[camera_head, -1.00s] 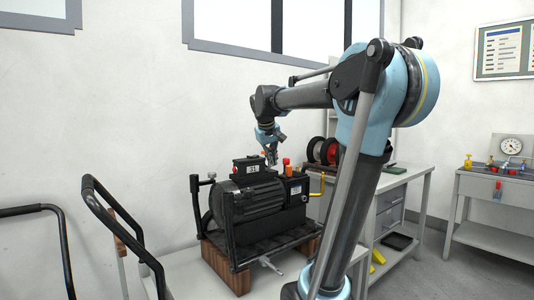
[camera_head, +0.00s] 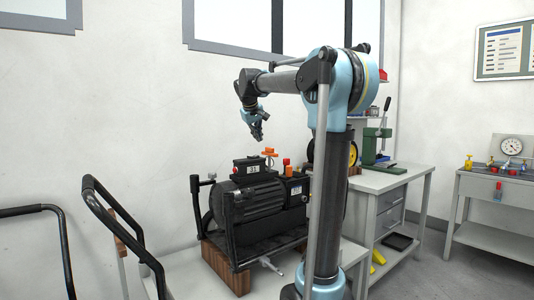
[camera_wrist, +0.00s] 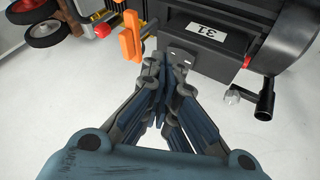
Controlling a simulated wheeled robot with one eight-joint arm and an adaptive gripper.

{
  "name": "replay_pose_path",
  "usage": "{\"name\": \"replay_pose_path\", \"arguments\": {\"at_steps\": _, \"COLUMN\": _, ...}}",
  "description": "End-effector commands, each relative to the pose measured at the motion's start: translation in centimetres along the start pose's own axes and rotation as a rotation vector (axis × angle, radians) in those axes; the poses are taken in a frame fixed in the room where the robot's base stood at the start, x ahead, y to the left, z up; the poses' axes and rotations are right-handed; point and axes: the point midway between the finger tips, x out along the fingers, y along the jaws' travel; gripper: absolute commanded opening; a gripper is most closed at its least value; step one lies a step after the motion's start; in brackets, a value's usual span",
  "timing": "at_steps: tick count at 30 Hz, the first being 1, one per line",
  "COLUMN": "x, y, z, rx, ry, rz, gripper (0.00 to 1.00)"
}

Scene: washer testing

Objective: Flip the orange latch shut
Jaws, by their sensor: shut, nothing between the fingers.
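The orange latch (camera_head: 269,152) stands up on top of the black motor-driven pump (camera_head: 262,197). In the wrist view the orange latch (camera_wrist: 131,41) is an upright bar with a side arm, just left of my fingertips. My gripper (camera_head: 258,137) is above and slightly left of the latch in the head view, apart from it and pointing down. In the wrist view my gripper (camera_wrist: 163,62) has its fingers together and empty, near the black box with the white label (camera_wrist: 200,30). The latch's base is partly hidden.
A red cap (camera_head: 286,162) stands on the pump right of the latch. The pump sits on wooden blocks (camera_head: 228,268) on a light table. A black tubular handle (camera_head: 115,215) rises at left. A green press (camera_head: 376,147) stands on the bench behind. The air above the pump is free.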

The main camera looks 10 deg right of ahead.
Motion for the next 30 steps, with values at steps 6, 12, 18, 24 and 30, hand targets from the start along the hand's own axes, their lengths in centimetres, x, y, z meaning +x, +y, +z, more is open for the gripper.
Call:
{"name": "replay_pose_path", "arguments": {"at_steps": 6, "x": 1.2, "y": 0.0, "z": 0.0, "rx": 0.001, "ry": -0.001, "rz": 0.001, "gripper": 0.0}}
{"name": "replay_pose_path", "arguments": {"at_steps": 12, "x": 4.3, "y": 0.1, "z": 0.0, "rx": 0.001, "ry": -0.001, "rz": 0.001, "gripper": 0.0}}
{"name": "replay_pose_path", "arguments": {"at_steps": 18, "x": 7.9, "y": 0.1, "z": 0.0, "rx": 0.003, "ry": 0.0, "rz": 0.0, "gripper": 0.0}}
{"name": "replay_pose_path", "arguments": {"at_steps": 24, "x": 10.6, "y": 1.1, "z": 0.1, "rx": 0.004, "ry": -0.002, "rz": 0.002, "gripper": 0.0}}
{"name": "replay_pose_path", "arguments": {"at_steps": 30, "x": 11.6, "y": 2.9, "z": 0.1, "rx": 0.002, "ry": -0.001, "rz": 0.0, "gripper": 0.0}}
